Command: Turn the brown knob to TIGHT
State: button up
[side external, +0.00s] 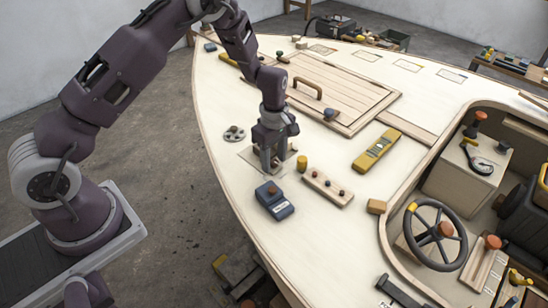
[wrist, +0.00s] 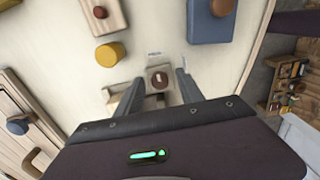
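The brown knob (wrist: 159,79) is small and round with a pale mark on its face. It sits on a light plate and shows in the wrist view between my gripper's fingers. A small label lies just above it there, too small to read. My gripper (wrist: 160,80) is open, one finger on each side of the knob, with a visible gap on both sides. In the side view my gripper (side external: 270,168) points straight down, low over the plate (side external: 248,156) on the deck. The knob is hidden behind the fingers there.
A yellow cylinder (side external: 302,163) stands close on the right. A blue box (side external: 275,202) and a wooden strip with several dark knobs (side external: 327,189) are in front. A grey round fitting (side external: 234,133) and a hatch (side external: 335,88) lie behind. The deck at left front is clear.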

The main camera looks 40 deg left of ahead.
grip_shut()
jog(key=m, duration=1.3)
jog(key=shift+m, duration=2.4)
